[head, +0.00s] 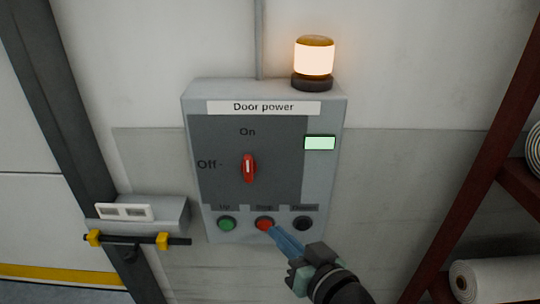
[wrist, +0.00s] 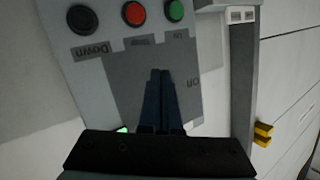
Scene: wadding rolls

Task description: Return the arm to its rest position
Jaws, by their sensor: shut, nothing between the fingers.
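My gripper (head: 273,231) is at the lower front of the grey "Door power" box (head: 190,150) in the head view. Its blue fingers are together with nothing between them, and the tips overlap the edge of the red Stop button (head: 264,223). I cannot tell whether they touch it. In the wrist view the shut fingers (wrist: 160,72) point at the panel, which appears upside down, and the red switch is hidden. In the head view the red rotary switch (head: 248,168) stands upright, towards "On".
An amber lamp (head: 314,60) glows on top of the box. Green (head: 226,224) and black (head: 303,224) buttons flank Stop. A bracket with a bar and yellow clips (head: 162,240) is at left. A dark red shelf (head: 480,140) with white rolls (head: 495,280) stands at right.

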